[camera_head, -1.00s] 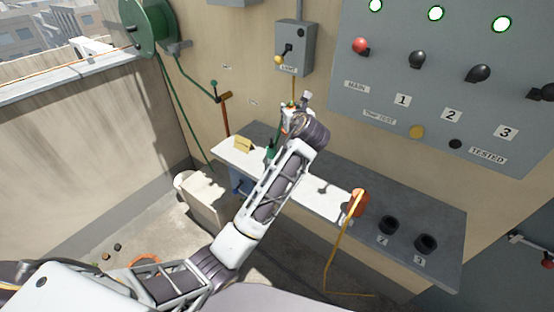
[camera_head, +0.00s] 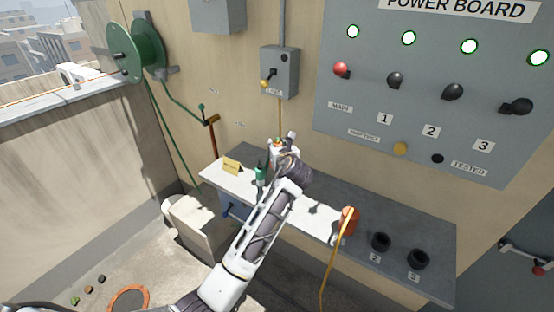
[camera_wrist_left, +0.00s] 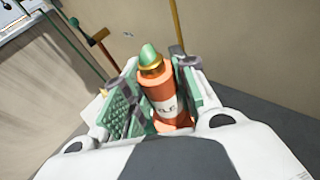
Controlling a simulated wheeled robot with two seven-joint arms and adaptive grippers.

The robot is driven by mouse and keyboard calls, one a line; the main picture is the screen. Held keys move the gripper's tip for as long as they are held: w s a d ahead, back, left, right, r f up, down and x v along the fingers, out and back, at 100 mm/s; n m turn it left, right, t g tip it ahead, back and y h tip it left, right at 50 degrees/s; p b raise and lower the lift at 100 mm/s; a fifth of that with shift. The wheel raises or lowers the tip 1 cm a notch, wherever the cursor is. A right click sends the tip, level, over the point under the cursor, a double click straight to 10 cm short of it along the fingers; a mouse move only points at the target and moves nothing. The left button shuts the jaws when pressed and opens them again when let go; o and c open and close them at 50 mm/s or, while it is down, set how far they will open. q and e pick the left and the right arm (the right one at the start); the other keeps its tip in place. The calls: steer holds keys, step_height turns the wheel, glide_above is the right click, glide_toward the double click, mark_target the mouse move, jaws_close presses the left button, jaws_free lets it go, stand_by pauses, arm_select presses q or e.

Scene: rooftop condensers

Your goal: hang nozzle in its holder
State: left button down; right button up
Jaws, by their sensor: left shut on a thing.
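My left gripper (camera_head: 277,150) is over the far side of the bench, near the wall. In the left wrist view the gripper (camera_wrist_left: 163,105) is shut on an orange cylinder (camera_wrist_left: 172,108) with a brass collar and rounded green tip. Its label is partly hidden and ends in "LE"; it appears to be the nozzle. Its tip points away from my wrist, towards the wall. A brown T-shaped bracket (camera_head: 212,135) is on the wall left of the gripper, with a green hose end beside it. I cannot tell whether it is the holder. My right gripper is not in view.
The grey bench (camera_head: 435,278) carries a yellow card (camera_head: 232,166), a green object (camera_head: 260,175), an orange plug (camera_head: 348,221) with a cord, and black sockets (camera_head: 381,242). A green hose reel (camera_head: 138,50), switch box (camera_head: 280,70) and power board (camera_head: 420,100) are on the wall.

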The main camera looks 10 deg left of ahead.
arm_select(q)
steer(key=shift+f, duration=0.3)
steer(key=shift+f, duration=2)
steer(key=c, duration=1.1)
jaws_free()
steer(key=shift+c, duration=0.2)
steer(key=v, duration=1.2)
